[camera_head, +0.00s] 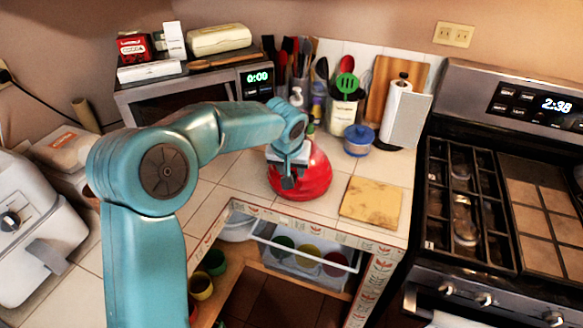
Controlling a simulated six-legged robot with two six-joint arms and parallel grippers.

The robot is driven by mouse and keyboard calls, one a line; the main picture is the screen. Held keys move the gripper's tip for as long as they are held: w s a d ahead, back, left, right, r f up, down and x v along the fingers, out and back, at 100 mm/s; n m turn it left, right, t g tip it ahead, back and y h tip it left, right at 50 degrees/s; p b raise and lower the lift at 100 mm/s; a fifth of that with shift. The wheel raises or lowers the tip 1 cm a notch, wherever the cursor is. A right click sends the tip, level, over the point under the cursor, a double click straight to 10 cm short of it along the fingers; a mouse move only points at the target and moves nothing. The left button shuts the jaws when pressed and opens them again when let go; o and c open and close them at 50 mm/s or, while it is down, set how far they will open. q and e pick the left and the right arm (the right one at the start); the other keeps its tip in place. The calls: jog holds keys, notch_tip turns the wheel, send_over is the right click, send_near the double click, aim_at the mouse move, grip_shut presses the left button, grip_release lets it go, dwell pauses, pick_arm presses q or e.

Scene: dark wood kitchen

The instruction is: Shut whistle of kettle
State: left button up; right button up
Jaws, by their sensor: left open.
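The red kettle (314,181) stands on the tiled counter, in the middle of the camera_head view. My left arm comes in from the left and reaches over it. My left gripper (287,181) is open in front of the kettle's left side and upper part, close to it. I cannot tell whether the fingers touch the kettle. The whistle and most of the handle and spout are hidden behind my gripper, so I cannot tell the whistle's state. My right gripper is not in view.
The stove (500,190) is at right, a microwave (180,95) at back left. Open shelves (290,285) lie below.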

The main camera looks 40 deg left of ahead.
pick_arm(q)
jog(key=shift+w+a+f, duration=0.1)
jog(key=shift+w+f, duration=0.15)
jog(key=shift+f, duration=0.45)
jog(key=shift+w+a+f, duration=0.1)
jog(key=shift+a+f, duration=0.05)
jog(key=shift+f, duration=0.1)
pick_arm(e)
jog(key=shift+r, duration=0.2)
